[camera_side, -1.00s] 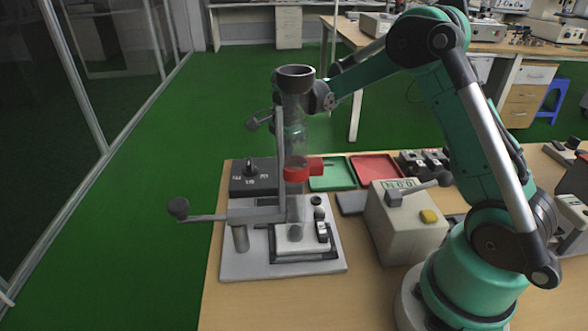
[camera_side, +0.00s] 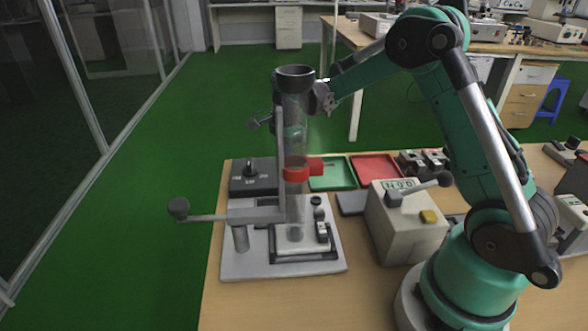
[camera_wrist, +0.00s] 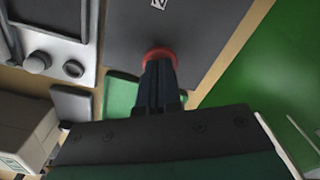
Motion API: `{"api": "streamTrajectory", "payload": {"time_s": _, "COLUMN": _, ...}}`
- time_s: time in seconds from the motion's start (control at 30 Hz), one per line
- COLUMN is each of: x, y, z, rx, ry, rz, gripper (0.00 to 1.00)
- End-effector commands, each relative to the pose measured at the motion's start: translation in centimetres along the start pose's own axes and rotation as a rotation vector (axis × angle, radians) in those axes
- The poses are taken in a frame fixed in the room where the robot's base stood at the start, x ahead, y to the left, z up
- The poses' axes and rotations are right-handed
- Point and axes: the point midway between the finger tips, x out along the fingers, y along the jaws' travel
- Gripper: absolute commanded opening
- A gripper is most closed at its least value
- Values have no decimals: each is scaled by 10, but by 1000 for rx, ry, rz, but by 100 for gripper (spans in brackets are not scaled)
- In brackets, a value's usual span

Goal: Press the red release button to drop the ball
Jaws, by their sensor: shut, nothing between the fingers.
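In the wrist view a round red button (camera_wrist: 158,53) shows as a red rim around the tips of my gripper (camera_wrist: 158,67). My gripper is shut and empty, with its fingertips over the button; I cannot tell whether they touch it. The button sits near the edge of a dark grey box (camera_wrist: 190,30). The box also shows in the side view (camera_side: 240,187). I cannot make out a ball.
A grey tester base (camera_side: 240,262) stands in front, with a lever arm (camera_side: 235,217) reaching left. A green tray (camera_side: 330,177), a red tray (camera_side: 378,168) and a beige control box (camera_side: 405,235) lie to the right. Green floor is beyond the table edge.

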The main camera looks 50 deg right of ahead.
Motion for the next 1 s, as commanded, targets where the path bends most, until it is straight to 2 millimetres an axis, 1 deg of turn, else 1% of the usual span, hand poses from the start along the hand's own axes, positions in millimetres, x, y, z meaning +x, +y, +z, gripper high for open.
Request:
{"api": "streamTrajectory", "payload": {"time_s": 0.17, "x": -4, "y": 0, "z": 0, "rx": 0, "ry": 0, "rz": 0, "gripper": 0}}
{"api": "streamTrajectory", "payload": {"time_s": 0.8, "x": -60, "y": 0, "z": 0, "rx": 0, "ry": 0, "rz": 0, "gripper": 0}}
{"api": "streamTrajectory", "payload": {"time_s": 1.0, "x": -70, "y": 0, "z": 0, "rx": 0, "ry": 0, "rz": 0, "gripper": 0}}
